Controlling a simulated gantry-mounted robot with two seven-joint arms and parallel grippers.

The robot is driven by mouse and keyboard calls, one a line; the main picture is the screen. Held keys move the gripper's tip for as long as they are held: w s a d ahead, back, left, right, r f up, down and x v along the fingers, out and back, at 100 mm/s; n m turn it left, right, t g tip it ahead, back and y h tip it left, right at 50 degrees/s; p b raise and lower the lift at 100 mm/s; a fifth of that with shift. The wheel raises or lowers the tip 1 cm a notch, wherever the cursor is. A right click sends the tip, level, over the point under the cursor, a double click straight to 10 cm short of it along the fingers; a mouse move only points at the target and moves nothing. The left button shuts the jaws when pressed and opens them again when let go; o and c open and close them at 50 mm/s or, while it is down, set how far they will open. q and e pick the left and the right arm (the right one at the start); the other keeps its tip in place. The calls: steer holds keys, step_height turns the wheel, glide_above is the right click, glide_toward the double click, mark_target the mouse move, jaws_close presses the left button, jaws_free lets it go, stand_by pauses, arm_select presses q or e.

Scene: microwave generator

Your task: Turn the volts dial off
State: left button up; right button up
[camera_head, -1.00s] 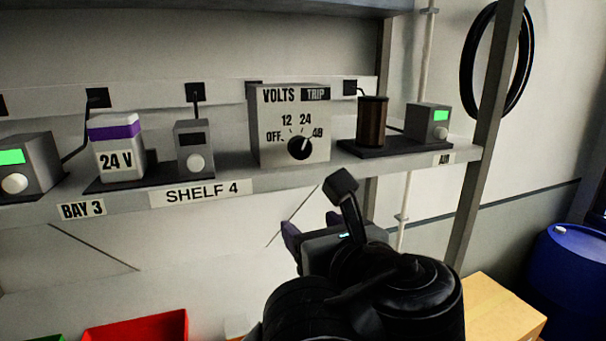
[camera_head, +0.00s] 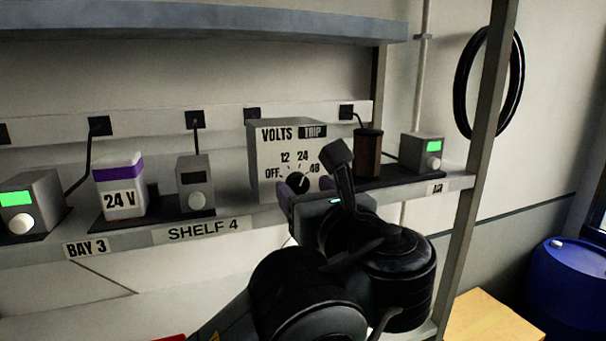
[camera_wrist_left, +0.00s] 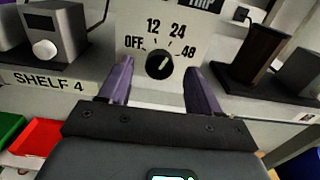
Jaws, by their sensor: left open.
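The volts dial (camera_head: 298,181) is a round black knob on the front of a light grey box (camera_head: 262,160) marked VOLTS and TRIP. OFF, 12, 24 and 48 are printed around it. In the left wrist view the dial (camera_wrist_left: 160,65) has a white mark pointing up and right, toward the 24 and 48 side. My left gripper (camera_wrist_left: 157,78) is open, its two purple fingers spread left and right, with the dial between them in that view. The fingers seem short of the knob; contact is not visible. In the head view the left gripper (camera_head: 291,189) partly covers the dial's lower edge.
On the shelf (camera_head: 210,232), a grey box with a white knob (camera_head: 195,183) and a 24 V container (camera_head: 120,187) stand left. A brown cylinder (camera_head: 368,154) and a green-screen box (camera_head: 423,153) stand right. A metal post (camera_head: 475,180) is farther right.

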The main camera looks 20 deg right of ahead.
arm_select(q)
steer(key=shift+w+p, duration=0.3)
steer(key=shift+w, duration=0.75)
steer(key=shift+c, duration=0.3)
steer(key=c, duration=1)
steer(key=shift+f+n+b, duration=0.25)
steer(key=shift+n+b, duration=0.45)
steer(key=shift+b, duration=0.45)
steer(key=n+b, duration=1)
steer(key=n, duration=0.1)
steer(key=shift+a, duration=0.1)
steer(key=n+b, duration=0.2)
steer(key=n, duration=0.2)
steer(key=shift+n+b, duration=0.35)
steer(key=shift+n, duration=0.25)
steer(key=shift+r, duration=0.1)
